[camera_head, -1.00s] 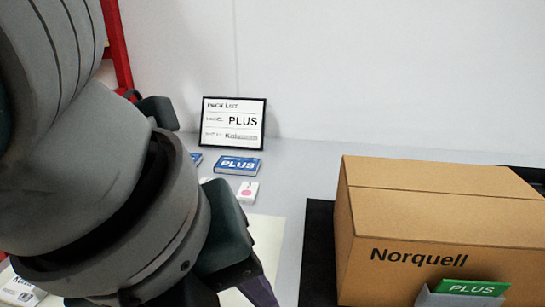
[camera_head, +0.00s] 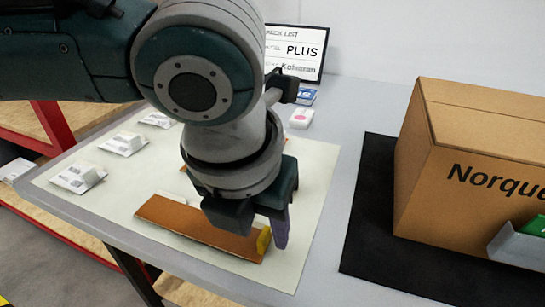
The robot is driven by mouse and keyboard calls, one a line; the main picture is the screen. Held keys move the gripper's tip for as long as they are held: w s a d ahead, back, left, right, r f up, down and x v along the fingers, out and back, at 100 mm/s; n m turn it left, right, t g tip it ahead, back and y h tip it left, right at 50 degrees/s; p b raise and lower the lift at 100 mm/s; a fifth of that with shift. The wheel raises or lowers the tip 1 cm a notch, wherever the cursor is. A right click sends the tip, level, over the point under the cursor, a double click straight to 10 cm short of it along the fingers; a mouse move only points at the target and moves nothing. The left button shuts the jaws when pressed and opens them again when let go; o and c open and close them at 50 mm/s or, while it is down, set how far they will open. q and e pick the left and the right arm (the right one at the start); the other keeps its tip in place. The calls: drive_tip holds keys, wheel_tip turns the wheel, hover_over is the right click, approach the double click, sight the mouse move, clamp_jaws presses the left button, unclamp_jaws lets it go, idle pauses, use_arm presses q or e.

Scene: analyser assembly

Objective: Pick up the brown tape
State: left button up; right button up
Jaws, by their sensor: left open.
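A long flat brown strip (camera_head: 185,222), which looks like the brown tape, lies on the pale mat (camera_head: 312,192) at the table's front. My left gripper (camera_head: 270,242) points down over its right end, with one purple finger visible beside that end. The gripper is open; its dark body hides part of the strip. Whether the finger touches the strip is unclear. My right gripper is not in view.
Several white packets (camera_head: 80,177) lie on the mat's left side. A Norquell carton (camera_head: 465,160) stands on a black mat (camera_head: 375,225) at right, with a grey holder (camera_head: 515,246) in front. A framed pack list (camera_head: 305,52) stands behind. Grey table shows between the mats.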

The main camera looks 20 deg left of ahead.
use_arm(q)
drive_tip(key=shift+w+f, duration=0.15)
drive_tip(key=shift+f, duration=0.2)
drive_tip(key=shift+c, duration=0.2)
clamp_jaws()
